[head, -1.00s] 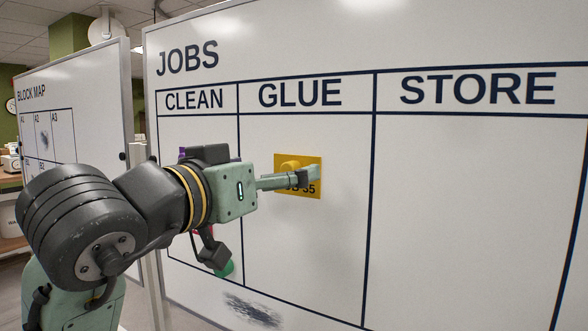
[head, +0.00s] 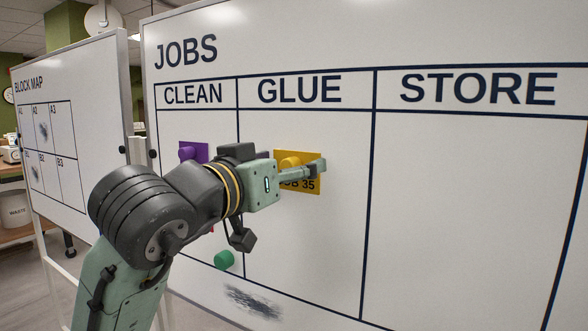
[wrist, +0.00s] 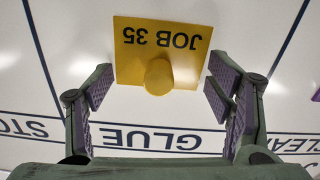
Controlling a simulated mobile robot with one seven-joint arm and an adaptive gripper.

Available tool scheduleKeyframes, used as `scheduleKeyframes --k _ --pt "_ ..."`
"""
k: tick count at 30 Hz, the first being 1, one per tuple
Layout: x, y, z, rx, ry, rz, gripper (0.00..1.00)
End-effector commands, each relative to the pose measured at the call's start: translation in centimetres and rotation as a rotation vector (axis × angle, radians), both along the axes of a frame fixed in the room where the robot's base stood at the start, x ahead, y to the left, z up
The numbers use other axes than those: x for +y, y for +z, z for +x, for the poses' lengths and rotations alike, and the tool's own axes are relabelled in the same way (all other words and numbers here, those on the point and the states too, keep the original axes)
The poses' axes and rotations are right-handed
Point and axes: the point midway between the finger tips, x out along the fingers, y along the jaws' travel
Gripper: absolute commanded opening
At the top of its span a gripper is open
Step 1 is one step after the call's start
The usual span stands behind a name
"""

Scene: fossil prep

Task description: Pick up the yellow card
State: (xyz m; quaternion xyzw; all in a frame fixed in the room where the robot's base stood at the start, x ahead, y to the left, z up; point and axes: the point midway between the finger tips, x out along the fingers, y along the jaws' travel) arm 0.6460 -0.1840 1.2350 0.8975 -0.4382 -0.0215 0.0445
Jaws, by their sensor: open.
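The yellow card (head: 311,186) is on the whiteboard in the GLUE column, marked JOB 35. A round yellow knob (head: 291,162) sits at its top edge. In the wrist view the card (wrist: 136,60) appears upside down, with the knob (wrist: 158,77) toward my gripper. My gripper (head: 318,167) is open in front of the card and hides part of it in the head view. In the wrist view the two fingers (wrist: 162,88) stand apart on either side of the knob, with nothing between them seen to be gripped.
A purple card (head: 194,151) is in the CLEAN column, partly behind my arm. A green knob (head: 224,260) is lower on the board, above a dark smudge (head: 252,301). The STORE column (head: 470,220) is bare. A second board, BLOCK MAP (head: 90,140), stands at left.

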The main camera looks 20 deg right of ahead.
Motion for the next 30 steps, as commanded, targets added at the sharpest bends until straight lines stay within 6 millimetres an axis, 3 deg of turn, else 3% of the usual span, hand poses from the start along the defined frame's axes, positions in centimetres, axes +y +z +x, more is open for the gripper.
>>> scheduleKeyframes --k 30 --pt "-0.15 -0.10 0.07 0.003 -0.001 0.002 0.04"
